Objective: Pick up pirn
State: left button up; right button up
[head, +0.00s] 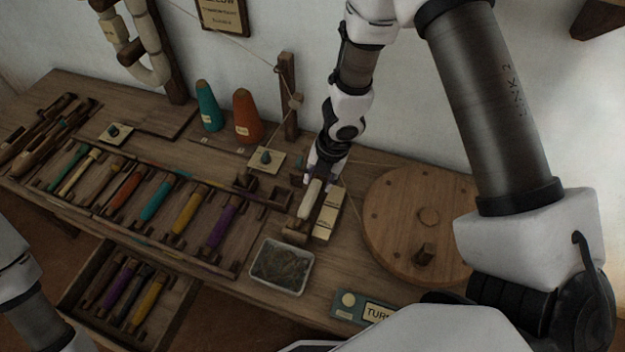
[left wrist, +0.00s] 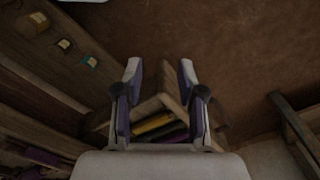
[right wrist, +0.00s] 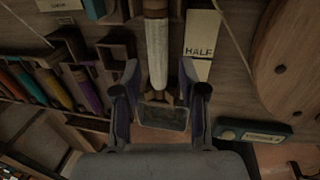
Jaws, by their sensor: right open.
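A pirn wound with pale thread (head: 311,195) lies in a small wooden holder on the bench, left of the cream label cards. It also shows in the right wrist view, as a white pirn (right wrist: 157,52) with a wooden end. My right gripper (head: 323,173) is over the far part of this pirn in the head view. Its fingers (right wrist: 161,85) are apart in the right wrist view, and nothing is clamped between them. My left gripper (left wrist: 158,75) is open and empty. Its fingertips are outside the head view.
A rack (head: 232,268) holds several coloured pirns. A grey-filled tray (head: 306,279) stands near the front edge, with a round wooden wheel (head: 386,240) to the right. Teal (head: 206,104) and orange (head: 246,116) cones stand behind. An open drawer (head: 93,262) holds more pirns.

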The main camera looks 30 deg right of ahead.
aim_at(312, 193)
jog(key=f+b, duration=0.1)
jog(key=f, duration=0.1)
jog(key=f+b, duration=0.1)
jog(key=f, duration=0.1)
jog(key=a+f+b, duration=0.1)
jog(key=shift+w+a+f, duration=0.1)
jog(key=shift+w+f, duration=0.25)
jog(key=shift+f, duration=0.05)
jog(key=shift+w+f, duration=0.1)
jog(key=shift+f, duration=0.25)
jog(key=shift+a+r, duration=0.15)
grip_shut()
